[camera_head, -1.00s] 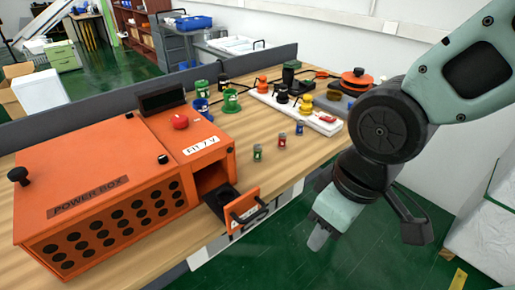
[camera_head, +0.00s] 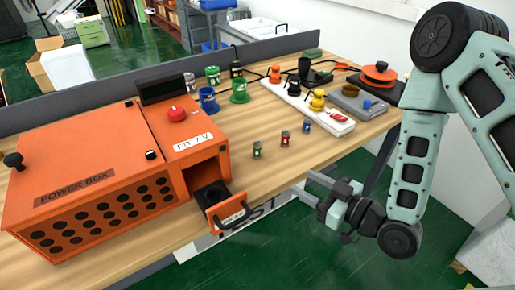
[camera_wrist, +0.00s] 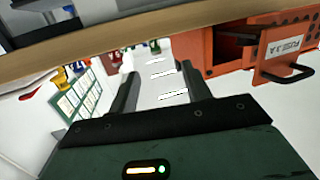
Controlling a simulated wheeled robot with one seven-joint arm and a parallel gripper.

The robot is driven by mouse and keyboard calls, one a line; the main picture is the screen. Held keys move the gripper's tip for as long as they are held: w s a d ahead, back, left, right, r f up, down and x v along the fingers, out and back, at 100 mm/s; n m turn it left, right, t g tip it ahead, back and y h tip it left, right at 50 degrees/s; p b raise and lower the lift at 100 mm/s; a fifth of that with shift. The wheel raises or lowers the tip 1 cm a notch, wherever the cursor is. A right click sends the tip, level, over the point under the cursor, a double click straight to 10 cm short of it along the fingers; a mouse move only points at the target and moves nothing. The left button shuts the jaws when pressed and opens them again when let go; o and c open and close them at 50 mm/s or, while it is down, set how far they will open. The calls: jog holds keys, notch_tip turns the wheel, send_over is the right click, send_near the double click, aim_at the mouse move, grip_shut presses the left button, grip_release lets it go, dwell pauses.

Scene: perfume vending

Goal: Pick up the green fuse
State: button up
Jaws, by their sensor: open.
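The green fuse (camera_head: 257,150) stands upright on the wooden table near its front edge, just right of the open drawer. The red fuse (camera_head: 285,138) and the blue fuse (camera_head: 307,126) stand in a row to its right. My gripper (camera_head: 307,183) is open and empty, in front of the table's front edge and apart from the fuses. In the wrist view, its two fingers (camera_wrist: 159,74) are spread, with the table edge above them.
The orange power box (camera_head: 85,195) fills the table's left side. Its small drawer (camera_head: 228,210) stands open toward the front, also visible in the wrist view (camera_wrist: 285,65). Green and blue holders, a white strip (camera_head: 300,108) with knobs and a grey box (camera_head: 358,103) stand behind the fuses.

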jog(key=t, duration=0.1)
jog(key=b, duration=0.2)
send_near(261, 150)
jog(key=w+a, duration=0.2)
jog(key=a, duration=0.1)
jog(key=shift+w+m, duration=0.25)
jog(key=shift+m, duration=0.05)
jog(key=shift+p+x, duration=0.65)
jog(key=shift+x, duration=2.25)
jog(key=shift+w+d+f, duration=0.1)
grip_shut()
